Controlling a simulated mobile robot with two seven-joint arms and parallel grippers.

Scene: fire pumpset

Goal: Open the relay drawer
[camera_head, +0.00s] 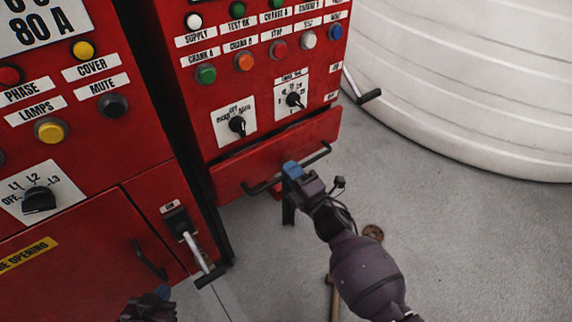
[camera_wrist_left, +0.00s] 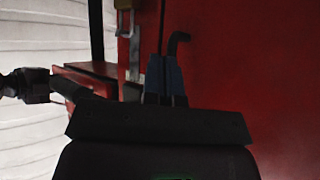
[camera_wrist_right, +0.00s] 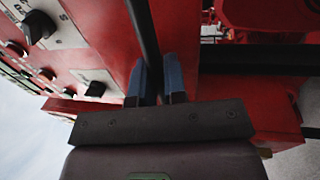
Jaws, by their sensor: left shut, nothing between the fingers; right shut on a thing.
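The relay drawer (camera_head: 240,172) is the red front at the bottom of the right-hand red cabinet, with a long black bar handle (camera_head: 262,186). Its front appears to stand out a little from the panel above, with a dark gap along the top. My right gripper (camera_head: 293,169) is shut on the handle near its middle. In the right wrist view the dark bar (camera_wrist_right: 146,45) runs between the blue fingertips (camera_wrist_right: 160,80). My left gripper (camera_head: 162,291) is shut and empty at the bottom of the head view, in front of the left cabinet. Its blue fingertips also show in the left wrist view (camera_wrist_left: 165,75).
The left cabinet (camera_head: 100,235) has a door with a black handle (camera_head: 150,262). A large white tank (camera_head: 470,80) stands behind. Grey floor (camera_head: 450,220) lies open at right.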

